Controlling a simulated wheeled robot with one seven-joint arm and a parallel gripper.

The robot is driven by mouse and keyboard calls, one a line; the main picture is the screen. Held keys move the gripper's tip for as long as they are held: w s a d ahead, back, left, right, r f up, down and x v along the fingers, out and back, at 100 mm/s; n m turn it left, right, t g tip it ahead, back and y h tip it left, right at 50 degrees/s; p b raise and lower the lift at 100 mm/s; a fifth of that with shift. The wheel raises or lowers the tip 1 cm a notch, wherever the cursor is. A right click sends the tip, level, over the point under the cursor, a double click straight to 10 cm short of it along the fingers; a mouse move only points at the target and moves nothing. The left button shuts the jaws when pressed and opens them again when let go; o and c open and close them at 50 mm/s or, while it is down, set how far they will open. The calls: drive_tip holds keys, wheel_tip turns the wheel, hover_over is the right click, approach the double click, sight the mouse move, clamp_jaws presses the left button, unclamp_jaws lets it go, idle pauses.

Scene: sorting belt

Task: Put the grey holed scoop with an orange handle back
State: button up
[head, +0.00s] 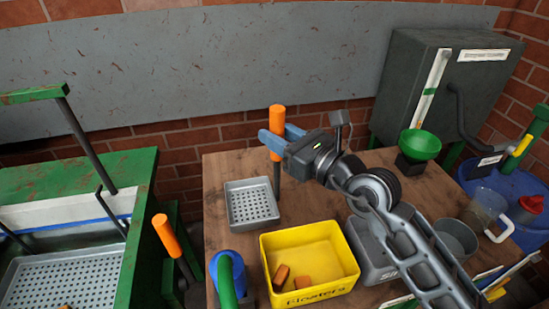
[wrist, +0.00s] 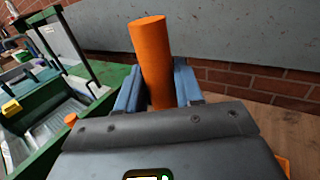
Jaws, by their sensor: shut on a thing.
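The scoop's grey holed pan (head: 252,207) is at the back left of the brown table (head: 225,168). I cannot tell whether it touches the tabletop or hangs just above it. Its dark shaft rises at the pan's right side to an upright orange handle (head: 277,118). My gripper (head: 275,141) is shut on this handle, with blue fingers on either side. The wrist view shows the orange handle (wrist: 153,60) between the two blue fingers (wrist: 158,88). The lower shaft and pan are hidden there by the gripper body.
A yellow bin (head: 345,240) with orange blocks stands in front of the pan. A green funnel (head: 419,145), a grey cup (head: 456,238) and a clear jug (head: 484,210) are at the right. Another orange handle (head: 166,236) stands beside the green-framed machine (head: 140,185) at the left.

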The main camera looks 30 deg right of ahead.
drive_tip(key=shift+f, duration=2.1)
drive_tip(key=shift+f+b, duration=0.15)
drive_tip(key=shift+b, duration=0.15)
drive_tip(key=o, duration=1)
drive_tip(key=shift+o, duration=0.2)
drive_tip(key=b+v, duration=0.2)
drive_tip(key=v, duration=1)
